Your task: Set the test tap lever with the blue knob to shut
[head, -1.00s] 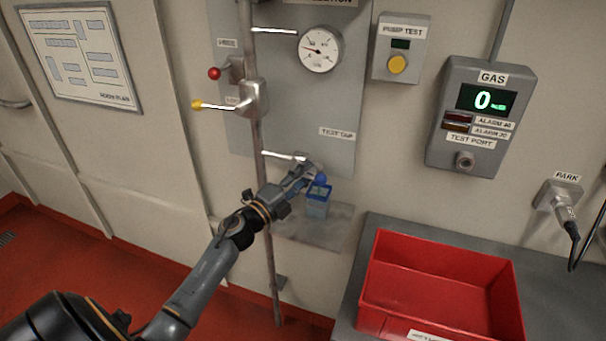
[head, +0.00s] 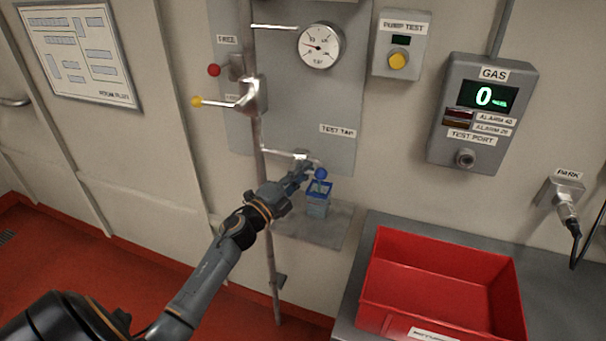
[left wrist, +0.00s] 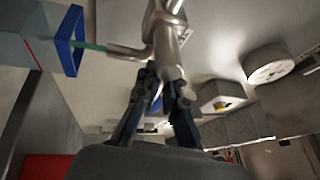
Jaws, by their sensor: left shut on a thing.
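The test tap (head: 301,155) sits on the pipe beside the TEST TAP label. A blue knob (head: 320,173) shows just right of my left gripper's fingertips, above the blue-rimmed cup (head: 318,208). My left gripper (head: 300,174) reaches in from the left and is shut on the tap lever, which its fingers mostly hide. In the left wrist view, the tap body (left wrist: 165,45) stands over the fingers (left wrist: 158,105), with some blue between them. A thin green-blue streak (left wrist: 92,46) runs from the spout to the cup (left wrist: 68,40). My right gripper is out of view.
The cup stands on a small grey shelf (head: 335,226). Levers with a red knob (head: 214,70) and a yellow knob (head: 197,102) are higher on the pipe. A gauge (head: 321,46) is above. A red bin (head: 440,280) sits on the bench at right.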

